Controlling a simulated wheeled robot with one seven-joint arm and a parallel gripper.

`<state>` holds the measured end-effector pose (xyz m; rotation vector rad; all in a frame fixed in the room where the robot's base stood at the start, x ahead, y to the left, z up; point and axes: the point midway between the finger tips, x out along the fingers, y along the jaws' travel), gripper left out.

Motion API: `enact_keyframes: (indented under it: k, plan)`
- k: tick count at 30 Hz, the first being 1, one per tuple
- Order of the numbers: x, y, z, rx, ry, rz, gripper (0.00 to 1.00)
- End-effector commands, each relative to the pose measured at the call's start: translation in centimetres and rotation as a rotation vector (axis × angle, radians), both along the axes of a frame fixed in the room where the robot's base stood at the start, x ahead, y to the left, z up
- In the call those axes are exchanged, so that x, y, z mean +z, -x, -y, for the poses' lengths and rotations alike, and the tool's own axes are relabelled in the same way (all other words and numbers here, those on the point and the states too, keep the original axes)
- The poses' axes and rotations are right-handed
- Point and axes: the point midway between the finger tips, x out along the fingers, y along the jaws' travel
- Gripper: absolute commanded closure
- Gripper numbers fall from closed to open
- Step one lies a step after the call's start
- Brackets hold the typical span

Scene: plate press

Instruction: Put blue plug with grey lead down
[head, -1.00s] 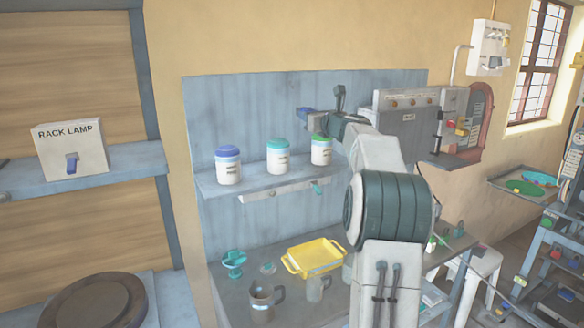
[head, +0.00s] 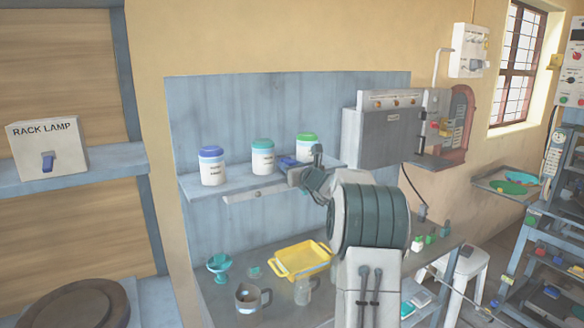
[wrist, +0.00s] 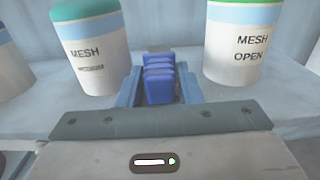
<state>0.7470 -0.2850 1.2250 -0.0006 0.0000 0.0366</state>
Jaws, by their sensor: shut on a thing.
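The blue plug (wrist: 158,80) is between the jaws of my gripper (wrist: 158,88) in the wrist view, with ridges across its body. My gripper is shut on it. In the head view the blue plug (head: 288,161) shows small at the end of my gripper (head: 291,168), at the shelf. It is between the teal-lidded jar (head: 263,158) and the green-lidded jar (head: 306,149). I cannot tell whether the plug touches the shelf. No grey lead shows clearly; a small grey piece shows beyond the plug in the wrist view.
The wall shelf (head: 232,192) also holds a blue-lidded jar (head: 212,166). In the wrist view, jars marked MESH stand close on both sides of my gripper. Below, a yellow tray (head: 301,260) and a mug (head: 250,298) stand on the bench. A grey machine (head: 380,135) is at the right.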

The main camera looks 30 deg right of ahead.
Motion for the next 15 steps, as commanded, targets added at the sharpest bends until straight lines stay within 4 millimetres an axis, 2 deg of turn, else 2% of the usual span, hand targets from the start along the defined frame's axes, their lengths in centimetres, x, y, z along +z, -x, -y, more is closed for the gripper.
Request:
enact_keyframes:
  k: [8, 9, 10, 15]
  plan:
    - [-0.25, -0.01, -0.03, 0.001, 0.0, 0.001, 0.91]
    - [-0.29, -0.01, -0.02, 0.0, 0.0, 0.0, 0.65]
    - [-0.19, -0.01, -0.02, 0.0, 0.0, 0.0, 0.59]
    - [-0.17, -0.01, -0.02, 0.0, 0.0, 0.0, 0.59]
